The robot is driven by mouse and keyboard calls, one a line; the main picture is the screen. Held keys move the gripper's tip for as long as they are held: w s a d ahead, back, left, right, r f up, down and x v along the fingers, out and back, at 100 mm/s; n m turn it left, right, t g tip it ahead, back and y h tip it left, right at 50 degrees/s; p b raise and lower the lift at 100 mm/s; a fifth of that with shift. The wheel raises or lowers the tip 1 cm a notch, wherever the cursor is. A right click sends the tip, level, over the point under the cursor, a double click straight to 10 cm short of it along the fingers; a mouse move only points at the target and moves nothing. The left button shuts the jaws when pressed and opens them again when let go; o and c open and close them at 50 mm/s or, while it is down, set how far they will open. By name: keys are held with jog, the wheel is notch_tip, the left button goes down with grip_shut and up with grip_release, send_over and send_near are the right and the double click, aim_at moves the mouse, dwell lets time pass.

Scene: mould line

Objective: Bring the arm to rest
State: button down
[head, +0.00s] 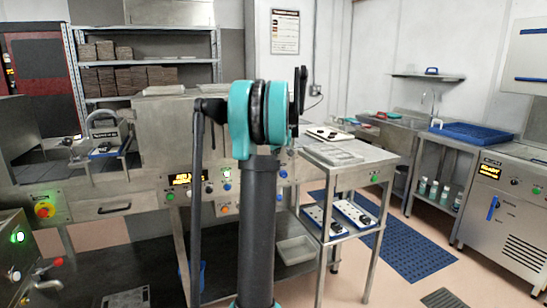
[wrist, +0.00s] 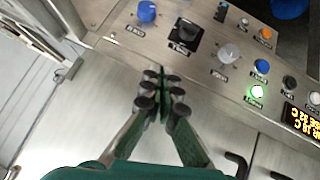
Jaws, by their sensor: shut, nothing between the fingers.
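My gripper (wrist: 161,92) is shut and empty in the wrist view, its green-padded fingers together. It is in front of a steel machine's control panel (wrist: 205,50), with knobs and lit buttons beyond the fingertips. I cannot tell the exact gap to the panel. In the head view my arm stands upright in the middle, dark grey with teal joints. It hides part of the machine (head: 160,130) behind it, and the gripper's fingers cannot be made out there.
A steel side table (head: 385,157) with trays stands right of the machine. A blue floor mat (head: 415,262) lies beyond it. A sink bench (head: 400,122) and a cabinet with a lit display (head: 510,215) line the right. Shelves with brown stacks (head: 120,80) stand at the back left.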

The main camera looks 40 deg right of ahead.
jog(key=shift+a, duration=0.1)
dwell(0.5)
jog(key=s+a+f+n+g+y, duration=0.15)
jog(key=s+a+f, duration=0.25)
jog(key=a, duration=1.1)
jog(key=s+a+f+m+y, duration=0.15)
jog(key=s+a+f, duration=0.3)
jog(key=a, duration=1.05)
jog(key=s+a+f, duration=0.5)
jog(key=s+a, duration=0.1)
jog(key=s, duration=0.2)
jog(key=s+a+f+n+g+y, duration=0.1)
jog(key=s+a+f, duration=0.4)
jog(key=s+a, duration=0.2)
jog(key=s+a+f+g, duration=0.1)
jog(key=s+a+f, duration=0.4)
jog(key=s, duration=0.6)
jog(key=shift+a+y, duration=0.3)
jog(key=shift+a, duration=0.6)
jog(key=shift+d+g, duration=0.1)
jog(key=shift+g, duration=0.15)
